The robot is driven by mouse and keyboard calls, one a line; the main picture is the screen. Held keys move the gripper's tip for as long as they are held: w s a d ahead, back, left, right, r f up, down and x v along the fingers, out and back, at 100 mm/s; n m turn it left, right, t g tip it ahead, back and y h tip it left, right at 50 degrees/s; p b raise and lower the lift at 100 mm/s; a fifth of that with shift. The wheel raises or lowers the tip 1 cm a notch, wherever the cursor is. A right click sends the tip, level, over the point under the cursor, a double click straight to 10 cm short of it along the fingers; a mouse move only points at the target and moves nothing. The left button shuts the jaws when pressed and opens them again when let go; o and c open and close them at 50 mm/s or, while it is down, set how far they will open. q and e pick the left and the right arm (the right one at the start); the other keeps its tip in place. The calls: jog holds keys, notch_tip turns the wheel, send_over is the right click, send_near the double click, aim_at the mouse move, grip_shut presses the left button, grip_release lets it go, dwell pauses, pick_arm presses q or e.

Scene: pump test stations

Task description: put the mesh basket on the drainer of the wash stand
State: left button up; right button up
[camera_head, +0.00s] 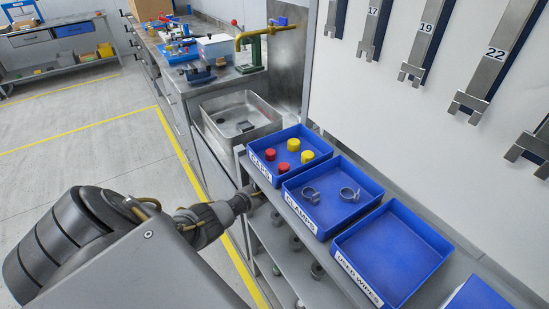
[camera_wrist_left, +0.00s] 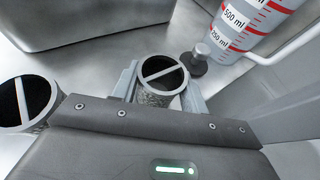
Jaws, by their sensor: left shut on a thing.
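In the left wrist view, a mesh basket (camera_wrist_left: 158,97), round and grey with a bar across its open top, stands between the fingers of my left gripper (camera_wrist_left: 161,88). The gripper is shut on it. A metal surface lies below; I cannot tell whether the basket touches it. In the head view my left arm reaches under the tray-topped shelf, and its fingers and the basket are hidden there. The metal basin (camera_head: 214,108) in the head view looks like the wash stand; I cannot make out the drainer. My right gripper is not in view.
A second round container with a crossbar (camera_wrist_left: 22,103) stands left of the held basket. A graduated measuring vessel (camera_wrist_left: 250,25) and a small grey knobbed piece (camera_wrist_left: 199,60) are close on the right. Blue trays (camera_head: 395,250) line the shelf top above my arm.

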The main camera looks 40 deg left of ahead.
pick_arm(q)
jog(key=shift+s+a+r, duration=0.1)
jog(key=shift+s+r, duration=0.1)
jog(key=shift+a+f, duration=0.1)
jog(key=shift+f, duration=0.05)
jog(key=shift+w+f, duration=0.15)
jog(key=shift+f, duration=0.1)
jog(key=o, duration=0.8)
jog(key=shift+o, duration=1)
jog(key=shift+r, duration=0.1)
jog(key=shift+o, duration=0.4)
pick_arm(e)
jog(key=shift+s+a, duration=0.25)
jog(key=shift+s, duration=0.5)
pick_arm(q)
jog(key=shift+r, duration=0.1)
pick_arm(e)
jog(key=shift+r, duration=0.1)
